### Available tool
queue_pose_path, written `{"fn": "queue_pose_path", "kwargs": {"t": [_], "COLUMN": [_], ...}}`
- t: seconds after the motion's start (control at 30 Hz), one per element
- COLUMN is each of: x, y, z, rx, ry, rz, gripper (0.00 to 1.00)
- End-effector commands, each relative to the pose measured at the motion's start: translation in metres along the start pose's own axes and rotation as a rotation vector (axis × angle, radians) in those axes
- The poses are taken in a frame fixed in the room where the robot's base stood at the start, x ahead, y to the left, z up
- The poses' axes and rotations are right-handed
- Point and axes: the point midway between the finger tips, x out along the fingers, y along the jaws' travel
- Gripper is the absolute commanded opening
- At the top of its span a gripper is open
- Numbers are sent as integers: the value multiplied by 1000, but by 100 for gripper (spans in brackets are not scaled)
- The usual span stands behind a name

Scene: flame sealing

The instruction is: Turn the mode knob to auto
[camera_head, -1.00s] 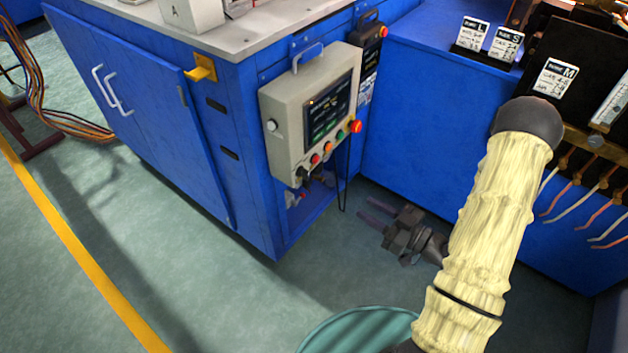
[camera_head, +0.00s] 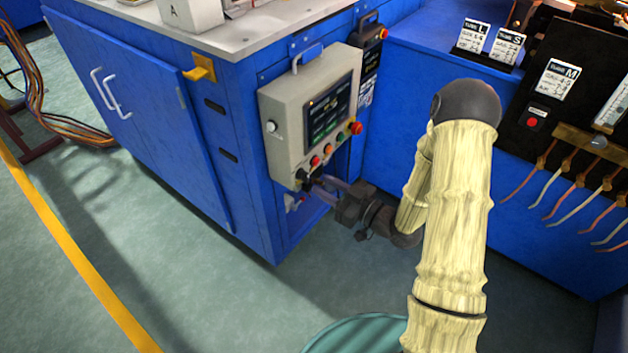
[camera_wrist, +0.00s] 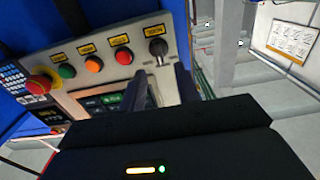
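The mode knob is a black rotary knob (camera_wrist: 157,47) under a yellow label at the end of the button row on the grey control box (camera_head: 280,125). In the head view, the dark knob (camera_head: 302,175) is at the box's lower front corner. My gripper (camera_head: 318,186) is just right of it, its fingers pointing at the panel. In the wrist view, the fingers of my gripper (camera_wrist: 161,72) are apart with nothing between them. The knob lies just beyond the tips, roughly in line with the gap. Contact cannot be told. The label's words are too small to read.
Close beside the knob are red (camera_wrist: 123,56), orange (camera_wrist: 94,64) and green (camera_wrist: 67,71) buttons and a red emergency stop (camera_wrist: 41,84). A screen (camera_head: 329,109) sits above them. The blue cabinet (camera_head: 160,130) holds the box. Floor below is open.

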Motion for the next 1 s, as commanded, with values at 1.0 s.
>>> {"fn": "queue_pose_path", "kwargs": {"t": [1.0], "x": [46], "y": [0], "z": [0], "rx": [3], "ry": [0], "rz": [1], "gripper": [0]}}
